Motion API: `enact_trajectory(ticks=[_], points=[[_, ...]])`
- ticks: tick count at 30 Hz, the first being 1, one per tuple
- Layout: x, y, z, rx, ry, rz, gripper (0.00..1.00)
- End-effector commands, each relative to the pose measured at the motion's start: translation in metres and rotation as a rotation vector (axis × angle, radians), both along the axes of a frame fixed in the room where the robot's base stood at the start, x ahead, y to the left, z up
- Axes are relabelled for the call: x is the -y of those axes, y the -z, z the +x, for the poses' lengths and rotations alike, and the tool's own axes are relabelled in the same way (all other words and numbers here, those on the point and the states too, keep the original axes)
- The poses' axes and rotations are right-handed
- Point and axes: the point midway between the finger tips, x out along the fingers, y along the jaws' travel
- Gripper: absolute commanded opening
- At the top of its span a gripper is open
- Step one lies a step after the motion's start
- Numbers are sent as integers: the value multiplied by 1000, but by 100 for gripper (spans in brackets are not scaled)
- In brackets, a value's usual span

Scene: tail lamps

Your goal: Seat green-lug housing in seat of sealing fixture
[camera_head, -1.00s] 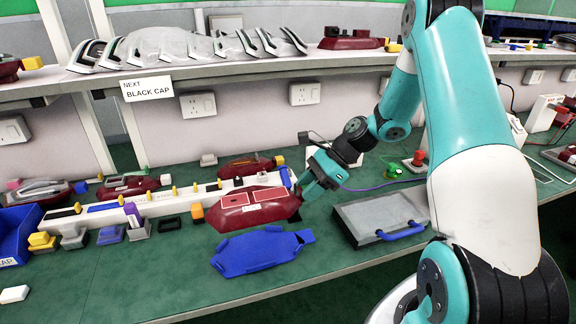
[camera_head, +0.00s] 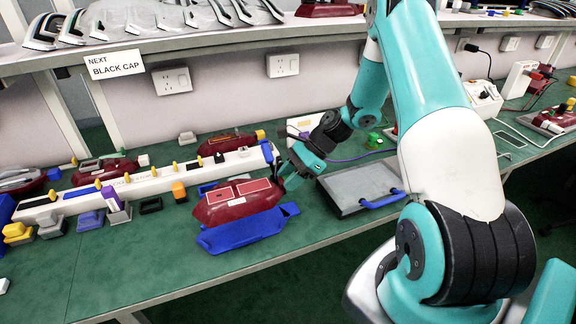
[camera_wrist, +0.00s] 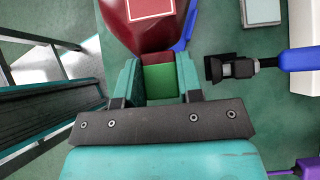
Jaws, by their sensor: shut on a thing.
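The dark red housing (camera_head: 237,203) with two outlined panels on top is held by its green lug (camera_wrist: 161,82), which shows between the fingers in the wrist view. My gripper (camera_wrist: 160,76) is shut on that lug; in the head view my gripper (camera_head: 284,174) is at the housing's right end. The blue fixture (camera_head: 243,234), with a housing-shaped outline, lies on the green bench. The housing overlaps its rear part in the head view and hides it. I cannot tell whether they touch. A blue edge (camera_wrist: 185,28) shows beside the housing in the wrist view.
A long white rail (camera_head: 150,184) with caps and yellow pegs runs behind. A grey case (camera_head: 358,186) with a blue handle stands right of the fixture. Another red housing (camera_head: 228,143) sits behind the rail. A black-and-blue part (camera_wrist: 232,68) is right of my gripper.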

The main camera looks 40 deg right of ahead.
Motion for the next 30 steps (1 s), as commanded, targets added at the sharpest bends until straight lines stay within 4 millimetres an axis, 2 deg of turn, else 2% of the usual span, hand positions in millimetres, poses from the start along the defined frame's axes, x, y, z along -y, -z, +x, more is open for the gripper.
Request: enact_trajectory(ticks=[16, 30], points=[[1, -1, 0, -1, 1, 0, 6], [1, 52, 0, 0, 1, 0, 6]])
